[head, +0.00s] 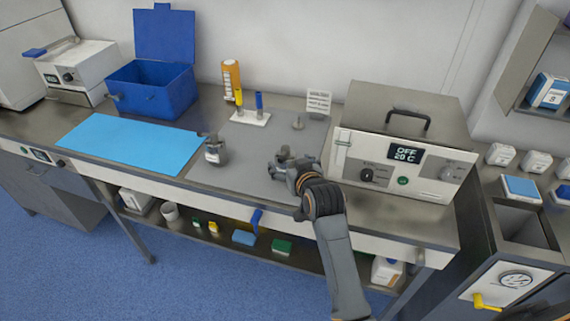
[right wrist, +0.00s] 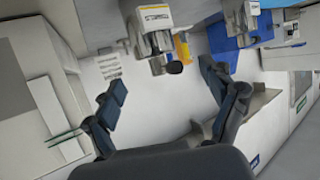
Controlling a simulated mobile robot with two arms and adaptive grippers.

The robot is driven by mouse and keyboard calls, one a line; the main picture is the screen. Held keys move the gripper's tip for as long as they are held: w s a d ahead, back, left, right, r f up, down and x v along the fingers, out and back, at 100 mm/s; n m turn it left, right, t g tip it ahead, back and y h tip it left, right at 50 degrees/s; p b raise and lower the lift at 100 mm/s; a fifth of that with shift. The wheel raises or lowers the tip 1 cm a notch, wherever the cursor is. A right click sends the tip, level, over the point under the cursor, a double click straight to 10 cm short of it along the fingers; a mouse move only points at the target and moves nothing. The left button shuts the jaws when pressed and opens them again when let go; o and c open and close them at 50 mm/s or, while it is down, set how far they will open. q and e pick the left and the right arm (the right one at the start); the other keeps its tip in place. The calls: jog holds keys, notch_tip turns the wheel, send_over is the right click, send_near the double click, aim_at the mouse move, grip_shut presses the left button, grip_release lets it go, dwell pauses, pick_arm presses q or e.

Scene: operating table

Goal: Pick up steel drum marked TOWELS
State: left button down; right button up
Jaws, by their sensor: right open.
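A small steel drum (head: 216,154) with a dark lid knob stands upright on the grey mat, left of my right gripper in the head view. It also shows upside down in the right wrist view (right wrist: 154,19), where its pale label carries dark inverted letters that look like TOWELS. My right gripper (head: 284,160) is over the mat, apart from the drum. Its two fingers (right wrist: 162,81) are spread and empty, and the drum lies beyond them in the wrist view. My left gripper is not in view.
A blue sheet (head: 132,143) and open blue box (head: 150,92) are on the left. A heater unit (head: 405,150) stands close right.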

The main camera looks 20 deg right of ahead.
aim_at(287, 157)
jog(key=shift+x, duration=1.25)
jog(key=shift+w+d+f+p, duration=0.1)
jog(key=shift+w+p, duration=0.2)
jog(key=shift+d+f+p+x, duration=0.1)
jog(key=shift+p+x, duration=0.15)
jog(key=shift+x, duration=0.9)
jog(key=shift+d+f+p+x, duration=0.1)
jog(key=shift+p+x, duration=0.15)
jog(key=shift+x, duration=0.9)
jog(key=shift+s, duration=0.1)
jog(key=c, duration=1.5)
